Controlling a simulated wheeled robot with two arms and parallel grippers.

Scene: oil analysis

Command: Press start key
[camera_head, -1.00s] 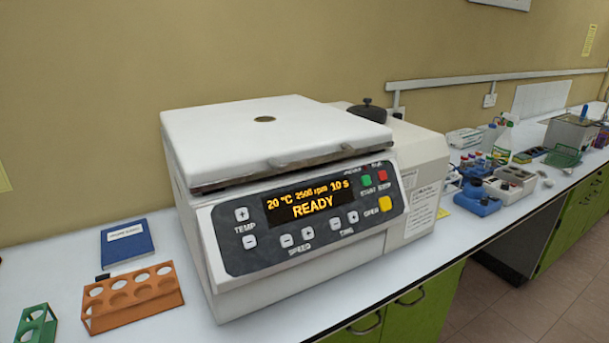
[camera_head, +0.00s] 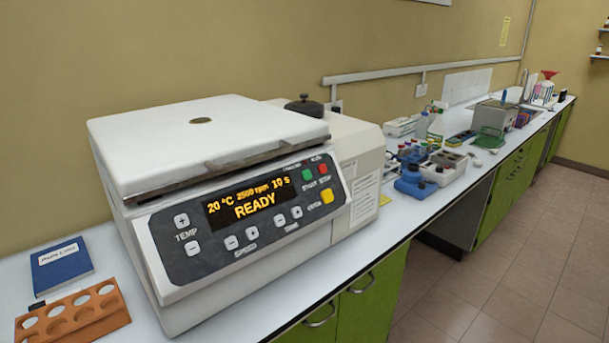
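The white centrifuge (camera_head: 210,200) stands on the bench with its lid down. Its dark front panel carries a display (camera_head: 248,203) reading 20 °C, 2500 rpm, 10 s and READY. The green start key (camera_head: 307,174) is at the panel's upper right, just left of the red stop key (camera_head: 323,168). The yellow open key (camera_head: 327,197) is below them. Neither of my grippers shows in the head view.
An orange rack (camera_head: 72,318) and a blue book (camera_head: 62,266) lie left of the centrifuge. Blue and white racks and bottles stand further right along the white bench (camera_head: 402,222). Green cabinets (camera_head: 368,293) are below it. The tiled floor (camera_head: 490,270) at right is clear.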

